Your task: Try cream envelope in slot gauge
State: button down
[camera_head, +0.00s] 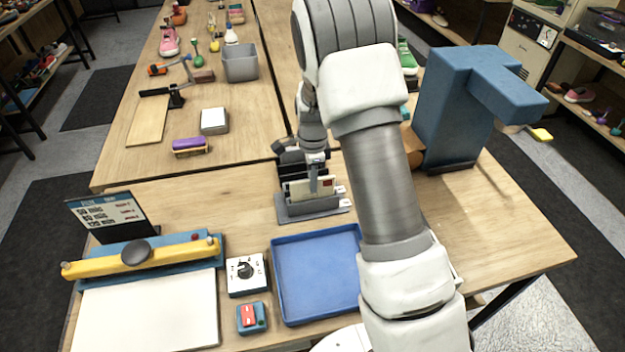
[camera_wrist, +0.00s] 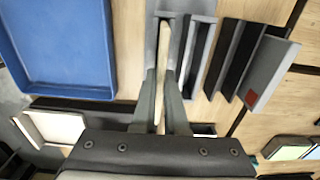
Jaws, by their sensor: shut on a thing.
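The cream envelope (camera_head: 299,188), with a red mark on its face, stands upright at the grey slot gauge (camera_head: 312,209) on the near table. My gripper (camera_head: 314,187) is shut on it from above. In the wrist view the envelope (camera_wrist: 164,60) shows edge-on as a thin cream strip between the two fingers of my gripper (camera_wrist: 165,88). The strip lines up with a channel of the grey gauge (camera_wrist: 155,20). Its lower edge is hidden, so I cannot tell how deep it sits in a slot. White labels show at the gauge's right end.
A blue tray (camera_head: 317,270) lies in front of the gauge. A dial box (camera_head: 246,273), a red switch (camera_head: 250,318) and a yellow-handled sealer (camera_head: 140,258) are at the left. A blue stand (camera_head: 450,110) rises at the right. Dark holders stand behind the gauge.

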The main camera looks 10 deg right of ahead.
jog(key=shift+f+b, duration=1)
jog(key=shift+f, duration=0.5)
jog(key=c, duration=0.9)
grip_release()
jog(key=shift+r, duration=0.1)
